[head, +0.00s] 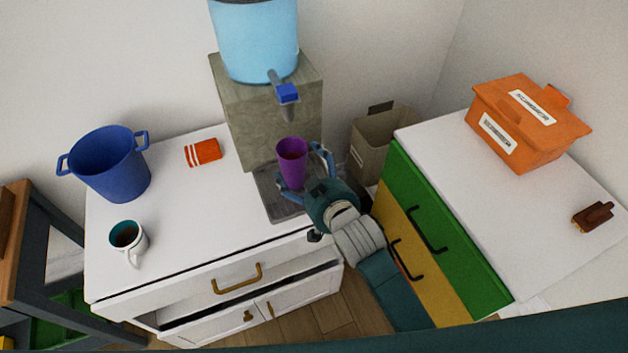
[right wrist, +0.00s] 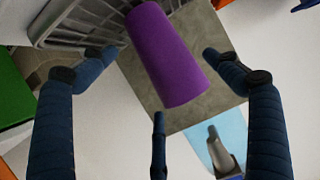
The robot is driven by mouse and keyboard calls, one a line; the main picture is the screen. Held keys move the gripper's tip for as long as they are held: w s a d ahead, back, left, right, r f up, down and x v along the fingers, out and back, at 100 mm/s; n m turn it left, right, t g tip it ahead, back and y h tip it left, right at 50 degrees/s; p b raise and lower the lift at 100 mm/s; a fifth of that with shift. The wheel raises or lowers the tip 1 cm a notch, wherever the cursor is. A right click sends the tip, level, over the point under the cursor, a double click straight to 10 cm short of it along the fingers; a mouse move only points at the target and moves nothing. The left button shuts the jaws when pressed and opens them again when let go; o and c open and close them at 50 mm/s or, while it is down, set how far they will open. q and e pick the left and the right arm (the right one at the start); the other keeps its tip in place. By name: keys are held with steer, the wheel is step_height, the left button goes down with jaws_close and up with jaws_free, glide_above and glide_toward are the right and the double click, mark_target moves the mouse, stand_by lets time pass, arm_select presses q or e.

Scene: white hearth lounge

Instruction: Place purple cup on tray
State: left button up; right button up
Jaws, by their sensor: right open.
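The purple cup (head: 292,160) is upright at the grey slatted tray (head: 279,209) below the dispenser tap. Its base lies over the tray in the head view, but I cannot tell for sure that it touches. My right gripper (head: 306,170) is open, with its blue fingers spread around the cup. In the right wrist view, the cup (right wrist: 168,58) lies between the spread fingers (right wrist: 160,55), with gaps visible at both sides. The tray (right wrist: 75,22) shows there behind the cup's base. My left gripper is in neither view.
The dispenser (head: 240,125) with its blue tap (head: 287,93) stands close behind the cup. A blue pot (head: 108,165), an orange packet (head: 203,152) and a white mug (head: 127,238) stand left on the white cabinet. An orange box (head: 520,125) is on the right cabinet.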

steer(key=v, duration=0.6)
steer(key=shift+s+r, duration=0.15)
steer(key=shift+s, duration=0.2)
steer(key=shift+d, duration=0.15)
steer(key=s+d+f+g+h, duration=0.1)
steer(key=s+d+f+g, duration=0.3)
steer(key=s, duration=0.4)
steer(key=s+d+f+m+g+h, duration=0.1)
steer(key=s+d+f+g+h, duration=0.15)
steer(key=s+d, duration=0.45)
steer(key=s+d+f+g+h, duration=0.1)
steer(key=s+d+f+g, duration=0.3)
steer(key=s, duration=0.4)
step_height(320, 180, down, 27)
steer(key=s+d, duration=0.1)
steer(key=s, duration=0.1)
steer(key=s+d+f+g, duration=0.1)
steer(key=s+d+f, duration=0.2)
steer(key=s+f, duration=1.3)
steer(key=shift+s, duration=0.7)
